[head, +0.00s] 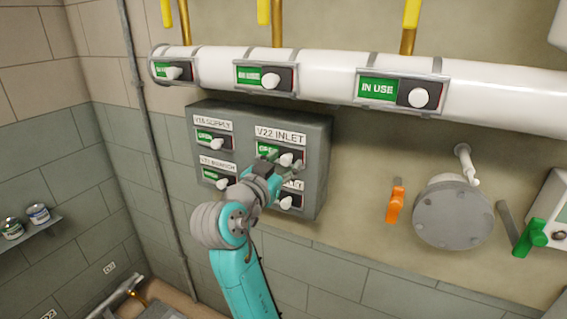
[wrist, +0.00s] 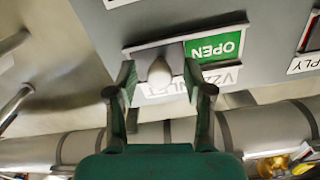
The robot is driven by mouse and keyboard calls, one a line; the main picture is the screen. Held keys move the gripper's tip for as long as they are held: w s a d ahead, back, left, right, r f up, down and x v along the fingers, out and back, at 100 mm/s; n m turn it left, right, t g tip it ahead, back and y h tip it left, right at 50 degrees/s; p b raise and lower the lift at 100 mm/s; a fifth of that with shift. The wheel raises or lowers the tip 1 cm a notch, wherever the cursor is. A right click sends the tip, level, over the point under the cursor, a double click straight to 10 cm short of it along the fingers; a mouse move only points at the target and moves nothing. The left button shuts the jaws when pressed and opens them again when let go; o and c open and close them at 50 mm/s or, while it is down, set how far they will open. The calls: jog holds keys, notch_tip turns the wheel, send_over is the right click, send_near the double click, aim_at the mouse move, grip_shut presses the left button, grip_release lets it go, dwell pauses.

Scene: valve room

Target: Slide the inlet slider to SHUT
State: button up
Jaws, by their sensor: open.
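The inlet slider (head: 287,159) is a white knob under the "V22 INLET" label on a grey panel (head: 318,150). Green "OPEN" lettering shows to the left of the knob in the head view. In the upside-down wrist view, the knob (wrist: 159,71) stands beside the fully readable green OPEN field (wrist: 214,48). My gripper (head: 276,163) is at this slider. Its fingers (wrist: 160,80) are open, one on each side of the knob, with visible gaps. How deep they reach around the knob is hard to tell. My gripper partly hides the slider below.
V18 supply slider (head: 216,143) and V21 branch slider (head: 222,183) are to the left on the same panel. Another slider knob (head: 285,202) is just below. A white pipe (head: 320,80) with three sliders runs above. An orange handle (head: 395,202) is to the right.

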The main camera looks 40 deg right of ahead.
jog(key=shift+d, duration=0.2)
grip_shut()
jog(key=shift+w+a, duration=0.4)
jog(key=shift+w, duration=0.6)
jog(key=shift+w+a, duration=0.35)
jog(key=shift+w, duration=0.7)
jog(key=shift+w+a, duration=0.4)
jog(key=shift+w, duration=0.6)
grip_release()
jog(key=v, duration=1.2)
